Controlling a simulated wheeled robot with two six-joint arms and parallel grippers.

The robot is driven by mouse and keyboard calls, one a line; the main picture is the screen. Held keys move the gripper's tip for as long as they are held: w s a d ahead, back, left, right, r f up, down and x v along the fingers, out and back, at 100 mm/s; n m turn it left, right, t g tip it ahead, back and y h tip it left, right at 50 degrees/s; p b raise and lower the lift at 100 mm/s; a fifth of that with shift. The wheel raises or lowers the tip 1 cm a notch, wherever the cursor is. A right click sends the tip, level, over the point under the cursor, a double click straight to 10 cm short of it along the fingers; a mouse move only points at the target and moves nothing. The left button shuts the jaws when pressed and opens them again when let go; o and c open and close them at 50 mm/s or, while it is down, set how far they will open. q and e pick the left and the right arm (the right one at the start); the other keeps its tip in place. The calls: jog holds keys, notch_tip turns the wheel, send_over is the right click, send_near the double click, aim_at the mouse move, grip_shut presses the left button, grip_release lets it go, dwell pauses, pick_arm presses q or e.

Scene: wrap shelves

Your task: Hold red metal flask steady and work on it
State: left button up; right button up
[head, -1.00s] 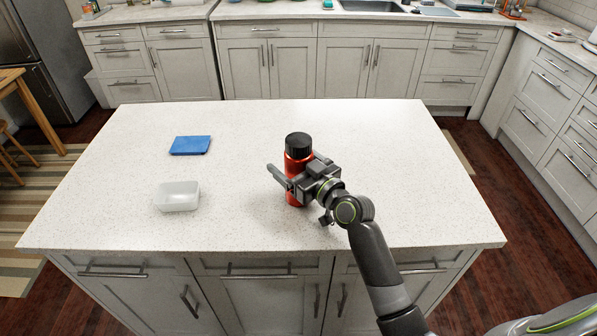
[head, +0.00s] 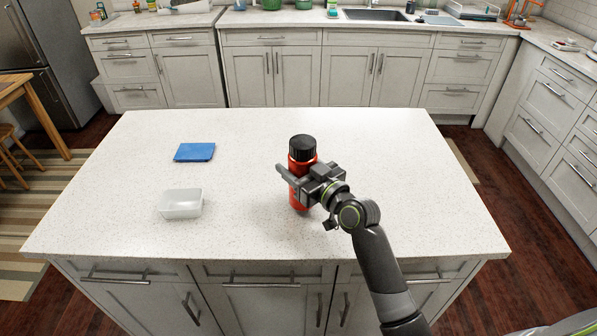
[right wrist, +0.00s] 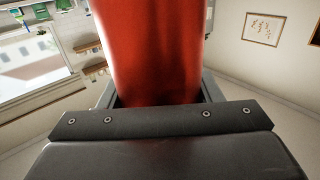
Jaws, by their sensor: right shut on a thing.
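The red metal flask (head: 297,165) with a black cap stands upright on the white speckled island top. My right gripper (head: 299,186) reaches it from the front right and is shut on its body, with a finger on either side. In the right wrist view the flask's red side (right wrist: 148,50) fills the middle between the fingers. The gripper hides part of the flask's lower right side. My left gripper is not in view.
A blue flat object (head: 194,152) lies on the island top (head: 400,150) at the left. A translucent white container (head: 181,204) stands in front of it. The right part of the island is clear around my arm.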

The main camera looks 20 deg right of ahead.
aim_at(297, 138)
notch_tip(297, 138, up, 8)
jog(key=shift+r, duration=0.15)
jog(key=o, duration=0.6)
jog(key=c, duration=0.8)
jog(key=shift+n+y, duration=0.4)
jog(key=s+f, duration=0.1)
jog(key=s, duration=0.1)
jog(key=s+d+f, duration=0.1)
jog(key=s+f, duration=0.1)
jog(key=s, duration=0.1)
jog(key=s+d+f, duration=0.1)
jog(key=s+f, duration=0.1)
jog(key=s, duration=0.1)
jog(key=shift+c, duration=0.3)
jog(key=s+d+f+y, duration=0.1)
jog(key=s+f, duration=0.1)
jog(key=s, duration=1)
jog(key=shift+s+d+f+n+g, duration=0.2)
jog(key=shift+n+g, duration=0.1)
jog(key=shift+g, duration=0.1)
jog(key=shift+w+a, duration=0.1)
jog(key=shift+a, duration=0.05)
